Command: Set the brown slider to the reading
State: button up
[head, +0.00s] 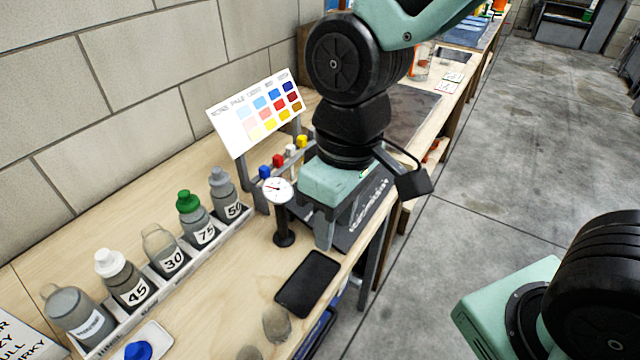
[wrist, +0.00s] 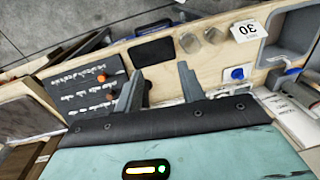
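My gripper (head: 318,230) hangs over the bench front, beside the dial gauge and above a dark panel. In the wrist view its two fingers (wrist: 158,84) stand apart with nothing clearly held between them. The round white gauge (head: 277,190) with a red needle stands on a black post left of my gripper. The dark panel with white markings (head: 372,212) is partly hidden by my gripper; it also shows in the wrist view (wrist: 92,92), with a small orange-red spot on it.
A colour chart (head: 258,112) stands behind blue, red, white and yellow knobs. A tray (head: 188,270) of numbered bottles lies left. A black flat slab (head: 308,283), stones (head: 277,323) and a blue knob (head: 138,350) lie near the front. Open floor is right.

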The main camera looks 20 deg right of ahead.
jog(key=w+d+m+p, duration=0.1)
jog(key=w+d+p, duration=0.3)
jog(key=w, duration=0.7)
jog(key=w+d+m+p, duration=0.1)
jog(key=w+d+p, duration=0.3)
jog(key=w, duration=0.7)
jog(key=f+p, duration=0.1)
jog(key=f, duration=0.4)
jog(key=f+p, duration=0.1)
jog(key=f, duration=0.5)
jog(key=a+f+p, duration=0.1)
jog(key=f, duration=0.4)
jog(key=shift+s+a+f, duration=0.1)
jog(key=shift+s+f, duration=0.2)
jog(key=shift+f, duration=0.05)
